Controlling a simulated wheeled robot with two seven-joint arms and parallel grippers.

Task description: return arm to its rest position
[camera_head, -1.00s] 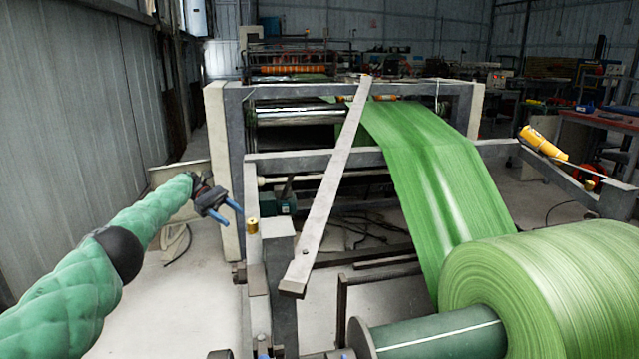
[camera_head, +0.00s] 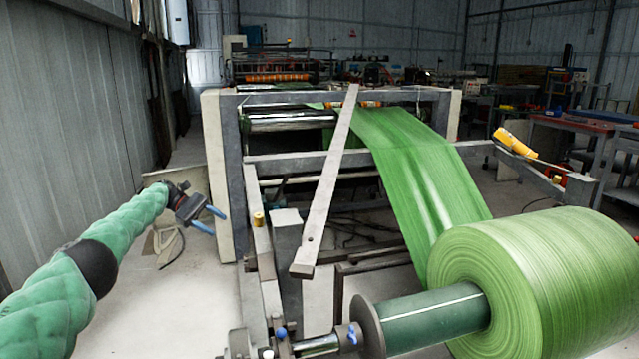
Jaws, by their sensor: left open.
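My left arm, in a green padded sleeve, comes in from the left edge. Its gripper (camera_head: 209,221) has two blue fingers that stand apart with nothing between them. It hangs over the concrete floor, left of the machine's grey post, and appears clear of it. My right gripper is not in view.
A large green woven roll (camera_head: 545,285) sits on a shaft at the lower right, its web (camera_head: 415,180) running up into the machine frame (camera_head: 214,175). A slanted metal bar (camera_head: 328,190) crosses the middle. Floor (camera_head: 165,310) is free at the lower left.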

